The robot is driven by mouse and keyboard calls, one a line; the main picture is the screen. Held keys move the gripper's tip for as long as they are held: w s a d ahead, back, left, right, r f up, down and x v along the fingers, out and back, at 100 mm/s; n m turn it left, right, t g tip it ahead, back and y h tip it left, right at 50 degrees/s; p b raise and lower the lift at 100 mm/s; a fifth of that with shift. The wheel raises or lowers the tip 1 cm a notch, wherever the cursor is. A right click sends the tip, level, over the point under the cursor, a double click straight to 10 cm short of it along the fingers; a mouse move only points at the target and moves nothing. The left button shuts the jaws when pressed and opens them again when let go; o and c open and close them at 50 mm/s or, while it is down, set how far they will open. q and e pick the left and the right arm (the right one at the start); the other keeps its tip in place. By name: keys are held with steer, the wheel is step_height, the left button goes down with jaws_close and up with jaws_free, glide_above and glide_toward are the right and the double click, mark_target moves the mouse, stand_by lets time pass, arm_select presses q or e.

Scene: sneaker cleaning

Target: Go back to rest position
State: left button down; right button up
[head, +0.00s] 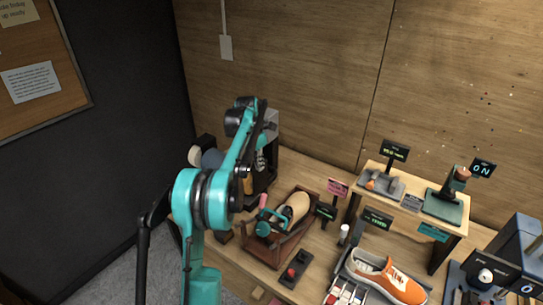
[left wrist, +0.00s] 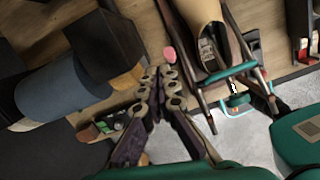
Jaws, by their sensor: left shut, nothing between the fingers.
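My left gripper (left wrist: 160,72) shows in the left wrist view with its fingertips together and nothing between them. It is up over the left end of the bench, apart from the things below. In the head view my left arm rises at the left centre, and its fingertips are hard to make out there. The orange and white sneaker (head: 388,277) lies on the bench at the lower right, well away from my left gripper. My right gripper is not in view.
A brown wooden stand (head: 271,247) with a tan shoe form (head: 295,207) and teal handle is right of my left arm. A wooden shelf (head: 405,203) with small tools stands at the right. A dark machine (head: 268,150) stands behind my arm.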

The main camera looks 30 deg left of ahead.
arm_select(q)
steer(key=s+d+r+m+t+b, duration=0.3)
steer(key=s+d+m+b, duration=0.2)
steer(key=s+d+m, duration=1.05)
steer(key=s+d+f+m+t+b, duration=0.1)
steer(key=s+d+f+m+b, duration=0.1)
steer(key=s+d+f+m, duration=0.3)
steer(key=s+d+f+m+t+b, duration=0.1)
steer(key=s+d+f+m+b, duration=0.1)
steer(key=s+d+f+m, duration=0.4)
steer(key=s+m, duration=0.4)
steer(key=m, duration=0.2)
steer(key=shift+s+d+f+t+y, duration=0.2)
steer(key=shift+d+f+t+y, duration=0.1)
steer(key=shift+t, duration=0.1)
